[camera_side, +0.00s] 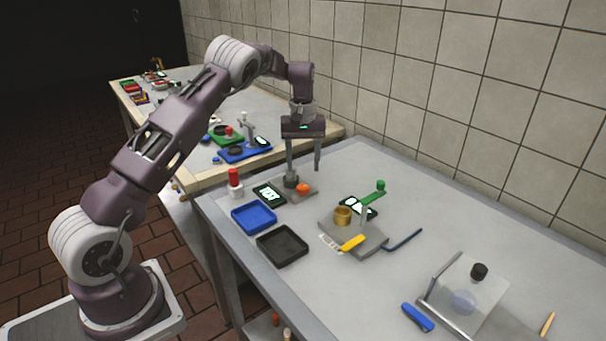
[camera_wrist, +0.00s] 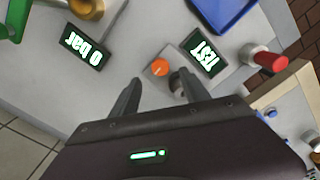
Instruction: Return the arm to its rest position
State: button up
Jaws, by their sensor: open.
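My gripper (camera_side: 303,160) hangs from my arm, pointing down above the back left part of the grey table (camera_side: 440,205). Its two fingers are apart with nothing between them, and the wrist view shows the same open fingers (camera_wrist: 157,92). In the side view the left finger overlaps a small dark post (camera_side: 290,181) beside an orange knob (camera_side: 302,188). I cannot tell from this whether they touch. In the wrist view the orange knob (camera_wrist: 160,67) lies beyond the fingertips, clear of them.
A red-topped device (camera_side: 235,180), a display reading TEST (camera_side: 269,194), a blue tray (camera_side: 254,217) and a black tray (camera_side: 282,246) lie nearby. A tiled wall rises behind.

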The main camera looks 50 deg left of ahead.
jog(key=shift+r, duration=0.1)
jog(key=s+d+r+m+t, duration=0.2)
jog(key=s+d+r, duration=0.5)
jog(key=r, duration=0.3)
jog(key=s+d+r+m+t, duration=0.1)
jog(key=s+d+r+m, duration=0.1)
jog(key=s+d+r, duration=0.65)
jog(key=s+d+m+t, duration=0.1)
jog(key=s+d+m, duration=0.2)
jog(key=s, duration=0.7)
jog(key=s+d+f+m+t, duration=0.1)
jog(key=s+d+m, duration=0.3)
jog(key=s, duration=0.5)
jog(key=shift+s+t, duration=0.3)
jog(key=shift+s, duration=0.1)
